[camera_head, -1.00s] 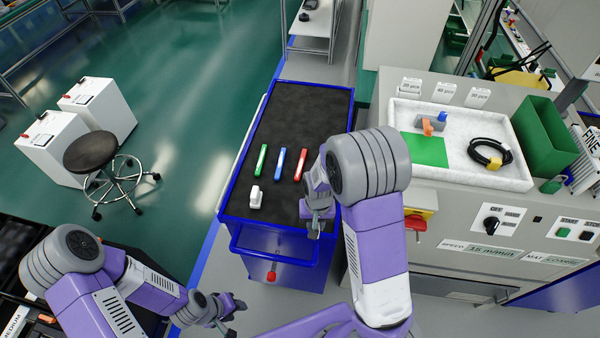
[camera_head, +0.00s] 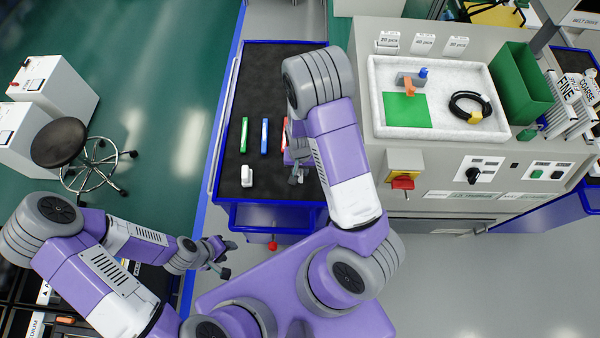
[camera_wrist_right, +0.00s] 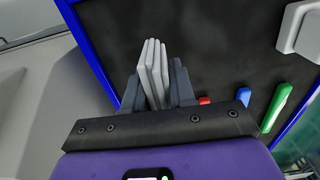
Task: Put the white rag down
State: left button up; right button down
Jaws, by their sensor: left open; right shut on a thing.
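My right gripper (camera_head: 297,168) is over the right side of the black-topped blue cart (camera_head: 290,62). In the right wrist view my right gripper (camera_wrist_right: 156,88) is shut on the white rag (camera_wrist_right: 153,65), which shows as folded pale layers between the fingers. In the head view the rag is too small and covered to make out clearly. My left gripper (camera_head: 226,258) is open and empty, low at the left of the cart's front end.
A white object (camera_head: 247,176), a green marker (camera_head: 244,134), a blue marker (camera_head: 265,136) and a red marker (camera_head: 285,136) lie on the cart. The cart top's far part is clear. A grey machine with a white tray (camera_head: 380,70) stands at the right; a stool (camera_head: 60,143) is at the left.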

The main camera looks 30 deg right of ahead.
jog(key=shift+f, duration=1.7)
jog(key=shift+f+b, duration=0.15)
jog(key=shift+b, duration=0.2)
jog(key=c, duration=0.9)
grip_release()
jog(key=shift+r, duration=0.2)
notch_tip(320, 180, up, 12)
jog(key=shift+p, duration=1.1)
